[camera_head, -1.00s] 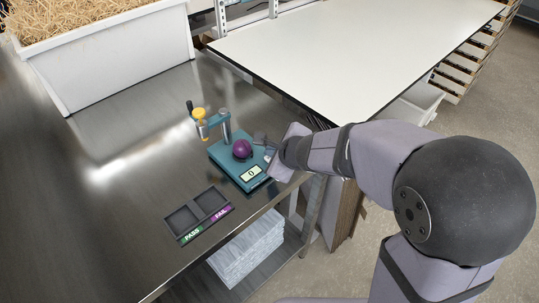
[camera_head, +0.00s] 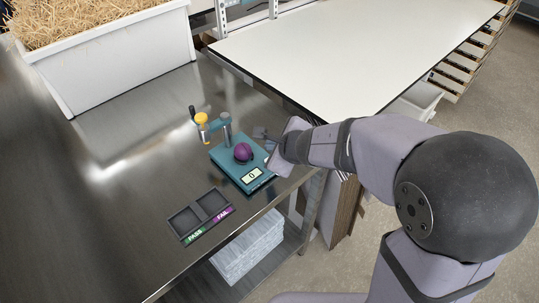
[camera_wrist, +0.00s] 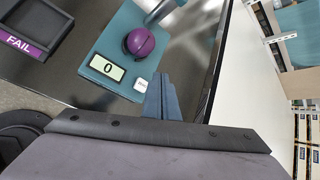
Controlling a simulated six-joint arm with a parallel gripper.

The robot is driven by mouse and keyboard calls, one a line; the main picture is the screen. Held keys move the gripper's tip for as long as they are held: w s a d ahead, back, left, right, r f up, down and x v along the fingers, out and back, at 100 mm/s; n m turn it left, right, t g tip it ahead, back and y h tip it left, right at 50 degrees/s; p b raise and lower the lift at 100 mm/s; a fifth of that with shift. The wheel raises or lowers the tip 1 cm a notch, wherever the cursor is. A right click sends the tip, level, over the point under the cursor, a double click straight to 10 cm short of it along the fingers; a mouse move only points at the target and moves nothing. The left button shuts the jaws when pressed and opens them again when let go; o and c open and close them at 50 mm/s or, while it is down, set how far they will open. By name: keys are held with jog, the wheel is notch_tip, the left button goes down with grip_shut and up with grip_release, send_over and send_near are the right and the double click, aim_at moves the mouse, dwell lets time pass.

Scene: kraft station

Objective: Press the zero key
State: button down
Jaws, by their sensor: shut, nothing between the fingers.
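A teal scale (camera_head: 228,163) stands on the steel bench, with a purple ball (camera_head: 243,152) on its pan. Its display (camera_head: 252,175) reads 0. In the wrist view the ball (camera_wrist: 139,41) and the display (camera_wrist: 107,67) show again. A small white key with faint lettering, the zero key (camera_wrist: 141,84), sits beside the display on the scale's front face. My gripper (camera_wrist: 160,80) is shut and empty, its fingertips just right of the key in the wrist view; I cannot tell whether they touch it. In the head view the gripper is at the scale's right side, partly hidden by my wrist.
A grey two-pocket tray (camera_head: 200,214) with PASS and FAIL labels lies in front of the scale and looks empty. A white straw-filled bin (camera_head: 115,58) is at the back left. The left bench is clear.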

notch_tip(320, 180, up, 3)
jog(key=shift+f+p, duration=0.2)
jog(key=shift+p, duration=0.7)
